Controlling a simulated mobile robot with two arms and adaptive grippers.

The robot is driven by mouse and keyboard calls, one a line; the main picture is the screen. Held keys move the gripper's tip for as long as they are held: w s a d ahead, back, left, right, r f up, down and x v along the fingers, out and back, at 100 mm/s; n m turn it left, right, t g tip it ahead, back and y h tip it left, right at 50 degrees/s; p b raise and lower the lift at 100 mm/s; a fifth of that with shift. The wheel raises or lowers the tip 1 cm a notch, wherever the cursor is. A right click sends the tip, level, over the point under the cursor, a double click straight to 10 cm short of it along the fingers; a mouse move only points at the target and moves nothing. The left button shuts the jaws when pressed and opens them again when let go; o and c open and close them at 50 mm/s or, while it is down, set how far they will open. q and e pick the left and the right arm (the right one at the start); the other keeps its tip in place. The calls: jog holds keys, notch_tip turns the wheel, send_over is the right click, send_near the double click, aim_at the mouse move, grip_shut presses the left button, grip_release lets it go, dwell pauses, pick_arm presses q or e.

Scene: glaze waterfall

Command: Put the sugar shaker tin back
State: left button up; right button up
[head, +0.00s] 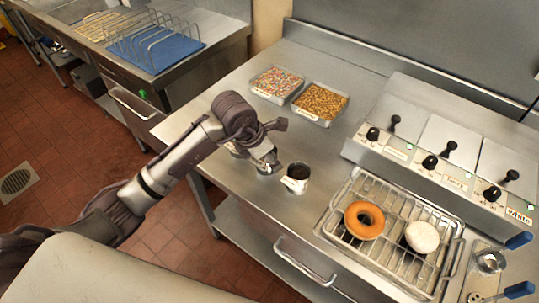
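A small metal tin (299,171) with a dark top and a pale label or handle on its front stands upright on the steel counter (230,205). It looks like the sugar shaker tin, but I cannot read any marking on it. My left gripper (254,163) is just left of this tin, low over the counter, with a small gap between them. Its fingertips are small and partly hidden by the gripper body, so I cannot tell how far they are apart. My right gripper is out of view.
Two topping trays, colourful sprinkles (276,83) and brown bits (319,102), lie behind the tin. At right are a glazing unit (440,150) with black knobs and a wire rack (340,212) holding an orange-brown ring donut (364,221) and a white one (422,237). The counter's left front is clear.

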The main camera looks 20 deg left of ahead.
pick_arm(q)
jog(key=shift+f, duration=0.15)
jog(key=o, duration=1.3)
jog(key=shift+c, duration=0.2)
jog(key=shift+r, duration=0.2)
jog(key=b+v, duration=0.1)
jog(key=v, duration=1.1)
jog(key=shift+b, duration=0.35)
jog(key=shift+s+f, duration=0.1)
